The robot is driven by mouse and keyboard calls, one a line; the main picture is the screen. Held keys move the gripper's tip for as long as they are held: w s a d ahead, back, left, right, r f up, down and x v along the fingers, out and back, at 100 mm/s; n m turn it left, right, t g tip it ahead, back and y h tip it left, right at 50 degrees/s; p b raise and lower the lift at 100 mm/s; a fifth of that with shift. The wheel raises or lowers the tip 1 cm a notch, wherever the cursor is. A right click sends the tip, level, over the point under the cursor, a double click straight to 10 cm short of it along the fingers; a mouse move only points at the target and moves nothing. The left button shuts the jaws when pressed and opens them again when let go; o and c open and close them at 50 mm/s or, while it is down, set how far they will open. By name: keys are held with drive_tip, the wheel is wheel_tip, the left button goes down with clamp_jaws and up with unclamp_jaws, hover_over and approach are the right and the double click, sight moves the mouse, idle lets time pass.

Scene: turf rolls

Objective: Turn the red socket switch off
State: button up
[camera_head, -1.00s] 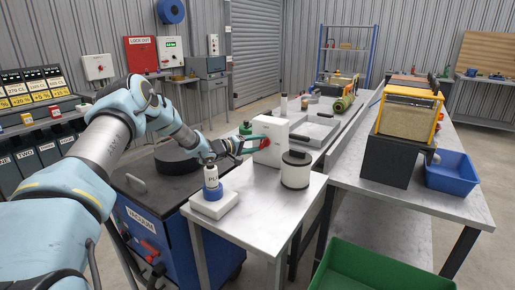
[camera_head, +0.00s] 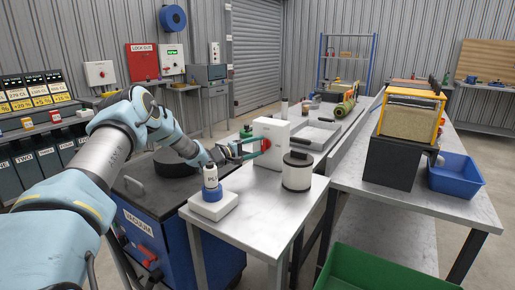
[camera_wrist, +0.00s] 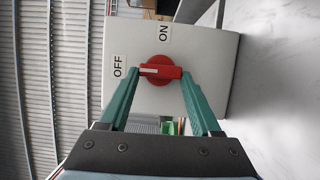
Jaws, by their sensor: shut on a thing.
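The red socket switch (camera_wrist: 161,71) is a round red knob with a bar handle on the front of a white box (camera_wrist: 215,80). In the wrist view, an OFF label (camera_wrist: 118,67) is left of the knob and an ON label (camera_wrist: 164,33) is above it. The handle's white mark points left, toward OFF. My gripper (camera_wrist: 160,74) has its green fingers on either side of the handle, shut on it. In the head view, my gripper (camera_head: 258,147) reaches the box (camera_head: 277,150) from the left; the knob (camera_head: 266,145) shows at the fingertips.
The box stands on a metal table (camera_head: 255,215). The blue vacuum unit (camera_head: 160,240) is left of the table.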

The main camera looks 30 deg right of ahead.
drive_tip(key=o, duration=1.4)
drive_tip(key=shift+s+a+b, duration=0.25)
drive_tip(key=shift+a+b, duration=0.4)
drive_tip(key=shift+a, duration=1.25)
drive_tip(key=shift+s+a+b, duration=0.2)
drive_tip(key=shift+a+b, duration=0.45)
drive_tip(key=shift+a, duration=1.2)
